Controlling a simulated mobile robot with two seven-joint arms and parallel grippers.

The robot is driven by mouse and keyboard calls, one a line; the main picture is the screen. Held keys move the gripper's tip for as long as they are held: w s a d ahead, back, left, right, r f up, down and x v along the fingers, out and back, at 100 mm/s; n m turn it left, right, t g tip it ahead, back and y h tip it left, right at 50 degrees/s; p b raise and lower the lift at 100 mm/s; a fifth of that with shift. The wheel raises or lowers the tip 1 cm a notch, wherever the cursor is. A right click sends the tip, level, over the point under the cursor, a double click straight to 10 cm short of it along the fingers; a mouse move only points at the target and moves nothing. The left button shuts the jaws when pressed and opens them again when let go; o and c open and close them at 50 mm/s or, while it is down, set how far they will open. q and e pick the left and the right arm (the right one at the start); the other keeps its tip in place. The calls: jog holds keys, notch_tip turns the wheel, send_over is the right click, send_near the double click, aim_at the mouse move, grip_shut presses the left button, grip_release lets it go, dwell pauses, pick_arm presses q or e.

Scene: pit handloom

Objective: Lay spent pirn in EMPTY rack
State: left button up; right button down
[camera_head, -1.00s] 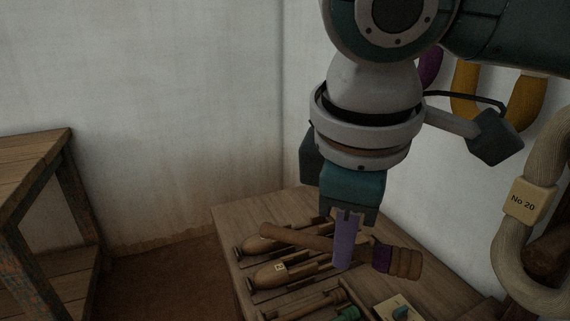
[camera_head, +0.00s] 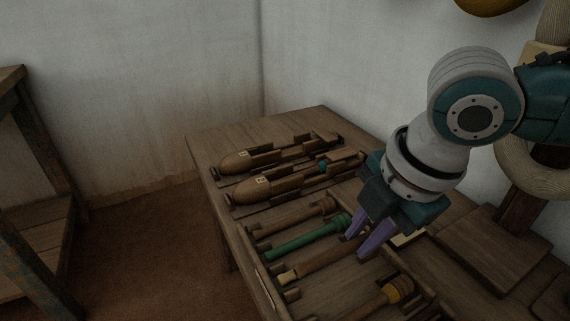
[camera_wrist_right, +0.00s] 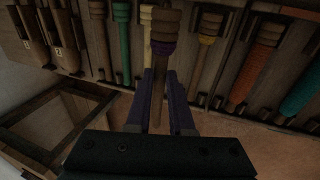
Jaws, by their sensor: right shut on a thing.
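My right gripper (camera_head: 364,248) is low over the rack on the table, its purple fingers shut on a brown pirn (camera_wrist_right: 158,85). In the wrist view the pirn has a purple band near its thick ribbed end, and its bare shaft runs between the fingers. In the head view a brown shaft (camera_head: 325,260) extends left from the fingers, among the rack's rows. I cannot tell whether the held pirn touches the rack (camera_head: 262,284). A green pirn (camera_head: 308,240) and a brown pirn (camera_head: 300,216) lie beside it. No EMPTY lettering is readable. My left gripper is not in view.
Two wooden shuttles (camera_head: 258,158) (camera_head: 270,184) lie at the table's far left. A yellow-wound pirn (camera_head: 398,291) lies nearer, and an orange one (camera_wrist_right: 262,50) shows in the wrist view. A wooden board (camera_head: 490,250) is at right. Another wooden frame (camera_head: 32,215) stands left, apart from the table.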

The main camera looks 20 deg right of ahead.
notch_tip(320, 180, down, 4)
jog(key=b, duration=0.4)
jog(key=shift+f+b, duration=0.2)
jog(key=shift+b, duration=0.1)
jog(key=shift+f, duration=0.3)
jog(key=shift+f+b, duration=0.7)
jog(key=shift+f, duration=0.85)
jog(key=shift+c, duration=2)
grip_release()
jog(key=shift+r, duration=0.1)
notch_tip(320, 180, up, 8)
jog(key=p, duration=0.9)
jog(key=shift+p, duration=0.3)
